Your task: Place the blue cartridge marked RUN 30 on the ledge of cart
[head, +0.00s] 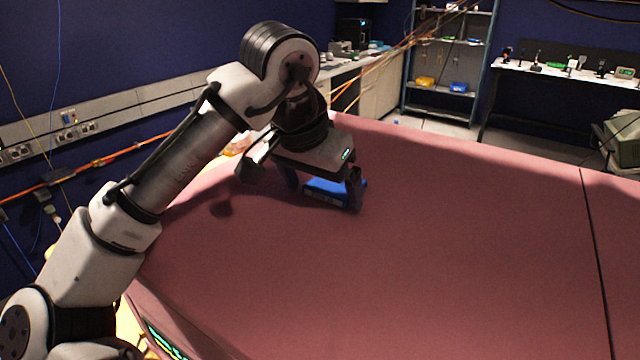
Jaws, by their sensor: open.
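A blue cartridge (325,194) lies on the pink-red foam surface (430,240), just below my gripper. Its marking is too small to read. My gripper (322,197) points down over the cartridge with its jaws open, one finger near the left end and one near the right end. I cannot tell whether the fingers touch the cartridge. The upper part of the cartridge is partly hidden by my gripper. The cart's ledge cannot be made out in this view.
The foam surface is wide and clear to the right, with a dark seam (597,260) across it. A shelf rack (450,60) with yellow and blue bins stands at the back. A bench (560,72) with small items is at the back right. Orange cables run along the left wall.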

